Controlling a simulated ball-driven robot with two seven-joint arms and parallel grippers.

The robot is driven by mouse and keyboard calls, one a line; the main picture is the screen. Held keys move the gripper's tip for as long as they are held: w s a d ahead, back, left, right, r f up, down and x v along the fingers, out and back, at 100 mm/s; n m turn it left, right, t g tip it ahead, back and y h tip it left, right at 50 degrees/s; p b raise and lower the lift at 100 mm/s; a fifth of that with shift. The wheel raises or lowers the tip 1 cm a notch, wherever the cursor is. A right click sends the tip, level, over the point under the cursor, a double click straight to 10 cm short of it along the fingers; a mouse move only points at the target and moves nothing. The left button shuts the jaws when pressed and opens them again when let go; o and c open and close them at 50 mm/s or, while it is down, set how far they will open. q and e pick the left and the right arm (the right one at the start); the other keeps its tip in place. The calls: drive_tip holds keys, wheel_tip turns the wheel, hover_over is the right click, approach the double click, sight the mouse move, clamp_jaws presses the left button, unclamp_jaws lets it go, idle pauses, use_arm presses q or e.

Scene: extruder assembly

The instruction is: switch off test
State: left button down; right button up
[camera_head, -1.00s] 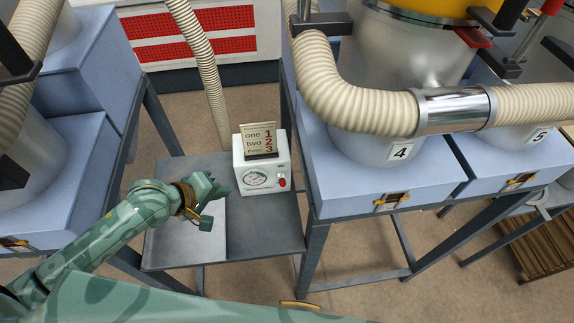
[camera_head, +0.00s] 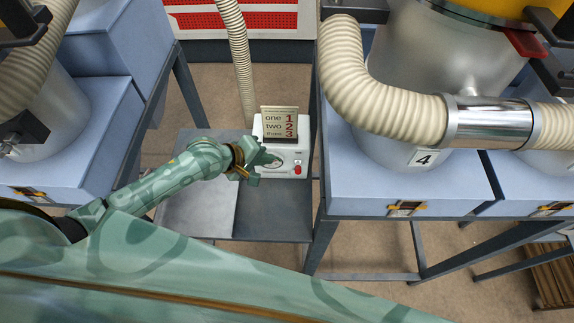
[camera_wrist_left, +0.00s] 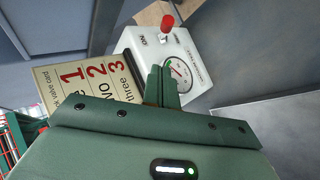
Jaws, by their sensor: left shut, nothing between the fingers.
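A white test box (camera_head: 304,151) stands on a grey stand between the blue benches. It has a dial gauge and a red switch (camera_head: 297,169) on its front. A card marked one, two, three (camera_head: 280,125) stands on its top. My left gripper (camera_head: 274,161) is shut and empty, in front of the dial and left of the red switch, partly hiding the dial. In the left wrist view, the shut fingers (camera_wrist_left: 163,84) point at the box (camera_wrist_left: 190,58); the red switch (camera_wrist_left: 168,23) lies beyond them, and whether they touch the box is unclear. My right gripper is not in view.
The grey stand (camera_head: 268,225) is bare in front of the box. A blue bench (camera_head: 365,195) with a hopper numbered 4 stands close on the right. A ribbed hose (camera_head: 238,55) hangs behind the box. Another blue bench (camera_head: 85,150) is at the left.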

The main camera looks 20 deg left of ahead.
sight(298, 168)
use_arm(q)
drive_tip(key=w+d+f, duration=0.2)
drive_tip(key=d+f, duration=0.2)
drive_tip(key=d, duration=0.1)
drive_tip(key=shift+w+f, duration=0.15)
drive_tip(key=shift+f, duration=0.25)
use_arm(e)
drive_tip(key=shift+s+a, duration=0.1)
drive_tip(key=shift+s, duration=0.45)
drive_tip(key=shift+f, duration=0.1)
